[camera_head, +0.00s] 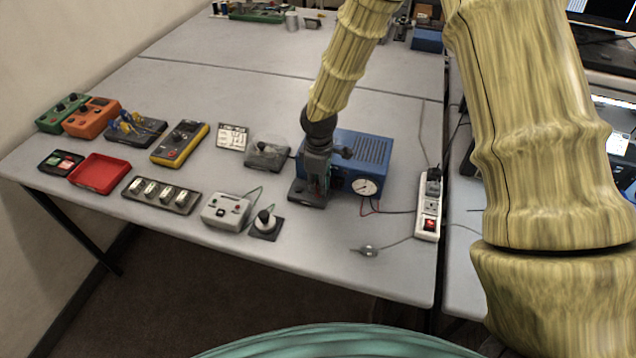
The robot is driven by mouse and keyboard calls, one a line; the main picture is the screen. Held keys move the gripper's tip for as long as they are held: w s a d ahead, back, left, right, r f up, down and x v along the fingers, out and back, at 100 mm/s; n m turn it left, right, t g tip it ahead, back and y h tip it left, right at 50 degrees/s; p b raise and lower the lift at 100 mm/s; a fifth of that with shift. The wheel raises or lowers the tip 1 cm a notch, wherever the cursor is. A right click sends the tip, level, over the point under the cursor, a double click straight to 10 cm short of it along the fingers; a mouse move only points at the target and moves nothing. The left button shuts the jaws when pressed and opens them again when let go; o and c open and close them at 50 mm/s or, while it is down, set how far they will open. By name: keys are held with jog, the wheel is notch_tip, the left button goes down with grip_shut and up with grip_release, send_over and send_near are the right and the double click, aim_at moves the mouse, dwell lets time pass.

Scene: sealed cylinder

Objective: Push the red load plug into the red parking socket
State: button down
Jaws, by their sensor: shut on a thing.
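My gripper (322,186) points down just in front of the left end of the blue box (366,155) with a round gauge (364,187). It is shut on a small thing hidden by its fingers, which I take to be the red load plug. I cannot make out the plug's red body. A dark block (303,193) lies at the fingertips on the table; I cannot tell whether it bears the red parking socket. No red socket shows clearly. A thin red lead (364,207) and a dark lead come out below the gauge.
A white power strip (429,208) with a lit red switch stands at the right edge. A grey control box (226,211), a round knob on a dark base (265,223), a red tray (99,173) and a yellow meter (180,142) lie left. The front right tabletop is mostly clear.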

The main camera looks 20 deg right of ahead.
jog(key=shift+f, duration=0.4)
jog(key=c, duration=1.3)
grip_release()
jog(key=shift+r, duration=0.1)
notch_tip(320, 180, up, 12)
jog(key=shift+f, duration=0.1)
jog(key=shift+a, duration=0.1)
